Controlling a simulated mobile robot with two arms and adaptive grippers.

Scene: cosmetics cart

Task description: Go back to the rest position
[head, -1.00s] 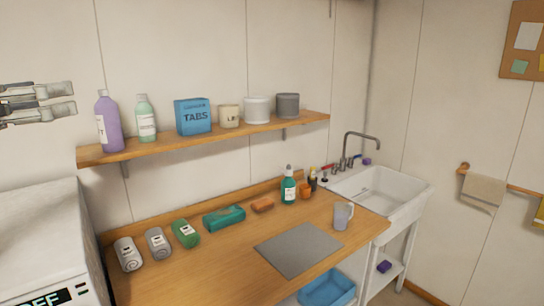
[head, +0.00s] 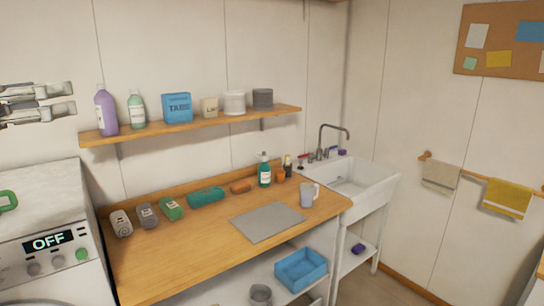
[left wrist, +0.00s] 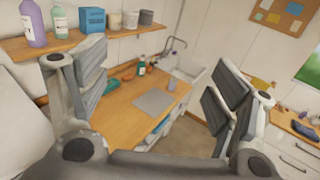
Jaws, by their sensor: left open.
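My left gripper (head: 72,101) is at the far left of the head view, raised in front of the wall beside the shelf's left end. It is open and empty. In the left wrist view its two fingers (left wrist: 158,105) stand wide apart, with the worktop showing between them and nothing held. My right gripper is not in view.
A wooden shelf (head: 200,125) holds bottles, a blue box and tubs. The wooden worktop (head: 160,260) bears rolled towels, a grey mat (head: 268,222), a mug (head: 308,195) and a pump bottle (head: 264,172). A washing machine (head: 50,235) stands left, a sink (head: 350,180) right. Floor shows at lower right.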

